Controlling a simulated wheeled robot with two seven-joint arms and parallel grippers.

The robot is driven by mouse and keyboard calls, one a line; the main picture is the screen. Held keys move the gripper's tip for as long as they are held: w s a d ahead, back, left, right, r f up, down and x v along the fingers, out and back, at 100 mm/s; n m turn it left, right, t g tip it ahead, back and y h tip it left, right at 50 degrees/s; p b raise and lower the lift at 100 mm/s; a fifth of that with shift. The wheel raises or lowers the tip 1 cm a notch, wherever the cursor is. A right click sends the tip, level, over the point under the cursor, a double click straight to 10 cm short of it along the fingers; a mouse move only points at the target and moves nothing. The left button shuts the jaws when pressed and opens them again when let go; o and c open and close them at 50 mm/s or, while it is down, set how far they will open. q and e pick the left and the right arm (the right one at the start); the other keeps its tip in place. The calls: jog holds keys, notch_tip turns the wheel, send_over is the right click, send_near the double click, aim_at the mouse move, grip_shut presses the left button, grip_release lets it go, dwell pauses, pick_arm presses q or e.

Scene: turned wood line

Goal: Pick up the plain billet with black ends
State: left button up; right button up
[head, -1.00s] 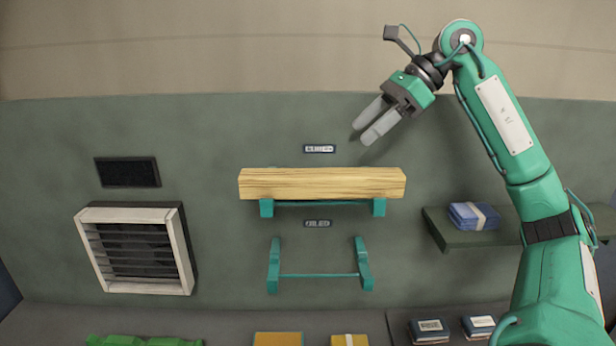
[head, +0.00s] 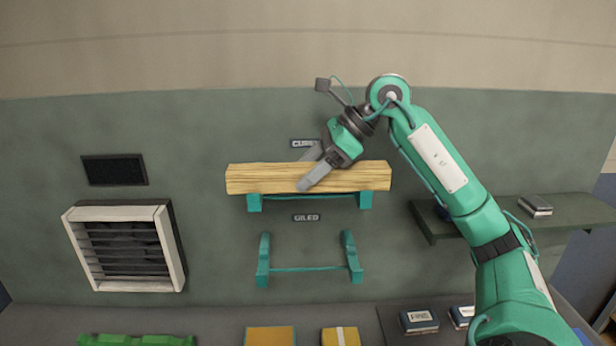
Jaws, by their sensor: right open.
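A long, pale, plain wooden billet (head: 258,180) lies level across the upper green bracket rack (head: 255,202) on the wall. No black shows on its ends from here. My right gripper (head: 304,174) is open at the middle of the billet, reaching in from the upper right. One grey finger crosses the billet's front face; the other shows above its top edge, partly hidden behind it. Whether the fingers touch the wood I cannot tell. My left gripper is not in view.
A lower green rack (head: 308,268) is empty. A white-framed vent (head: 125,245) is at left. A shelf (head: 575,210) at right carries a small box (head: 535,205). Several items, including an orange block (head: 270,336) and a yellow block (head: 341,336), line the bottom ledge.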

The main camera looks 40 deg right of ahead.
aim_at(309, 166)
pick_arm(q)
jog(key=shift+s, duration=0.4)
pick_arm(e)
jog(key=shift+s, duration=0.15)
jog(key=shift+c, duration=0.5)
jog(key=c, duration=1.2)
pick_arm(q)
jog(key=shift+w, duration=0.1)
pick_arm(e)
jog(key=shift+c, duration=0.2)
jog(key=shift+r, duration=0.1)
